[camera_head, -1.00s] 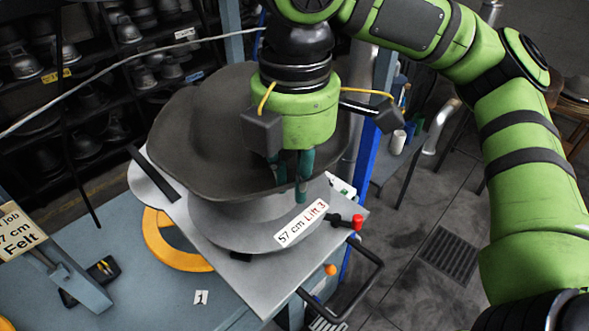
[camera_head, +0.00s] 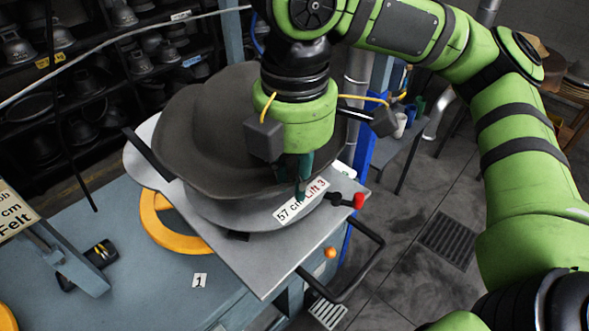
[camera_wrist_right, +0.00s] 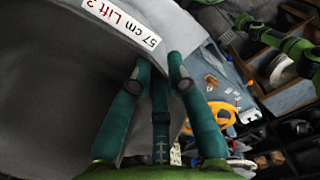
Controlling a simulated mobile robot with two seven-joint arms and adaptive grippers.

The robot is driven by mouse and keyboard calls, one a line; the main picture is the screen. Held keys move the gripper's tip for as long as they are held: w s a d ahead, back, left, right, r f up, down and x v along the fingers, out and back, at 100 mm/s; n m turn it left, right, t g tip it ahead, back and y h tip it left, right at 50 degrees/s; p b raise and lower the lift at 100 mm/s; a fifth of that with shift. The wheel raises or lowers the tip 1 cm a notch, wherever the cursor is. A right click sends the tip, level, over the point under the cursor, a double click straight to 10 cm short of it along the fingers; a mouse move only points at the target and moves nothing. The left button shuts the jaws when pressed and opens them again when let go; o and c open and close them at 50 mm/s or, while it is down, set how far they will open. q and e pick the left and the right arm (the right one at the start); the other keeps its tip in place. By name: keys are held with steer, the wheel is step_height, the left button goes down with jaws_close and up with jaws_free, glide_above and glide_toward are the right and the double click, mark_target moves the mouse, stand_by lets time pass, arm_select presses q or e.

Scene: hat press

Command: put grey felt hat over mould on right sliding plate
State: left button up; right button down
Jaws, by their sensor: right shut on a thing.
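The grey felt hat (camera_head: 200,130) has a rounded crown and a wide wavy brim. My right gripper (camera_head: 304,190) points down and is shut on the near right part of the brim. The hat sits over the grey mould (camera_head: 225,212), hiding most of it; only its lower rim shows, with a "57 cm Lift 3" label. I cannot tell whether they touch. The mould is on the metal sliding plate (camera_head: 262,272). In the right wrist view the teal fingers (camera_wrist_right: 160,75) press on the grey felt (camera_wrist_right: 60,90). My left gripper (camera_wrist_right: 246,22) appears small there, its fingers unclear.
A blue-grey table (camera_head: 140,280) carries a yellow ring (camera_head: 160,235) and a job sign (camera_head: 15,210). A black handle (camera_head: 345,285) and a red knob (camera_head: 359,201) are at the plate's right side. Dark shelves of moulds (camera_head: 85,80) stand behind.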

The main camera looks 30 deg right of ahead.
steer(key=shift+f, duration=0.15)
stand_by(0.4)
steer(key=shift+f+b, duration=0.65)
steer(key=shift+f, duration=1.3)
steer(key=shift+r+p, duration=0.1)
steer(key=shift+p, duration=0.4)
steer(key=shift+f+p, duration=0.3)
steer(key=shift+p, duration=0.05)
steer(key=c, duration=1.1)
jaws_free()
step_height(320, 180, up, 12)
steer(key=shift+s, duration=0.1)
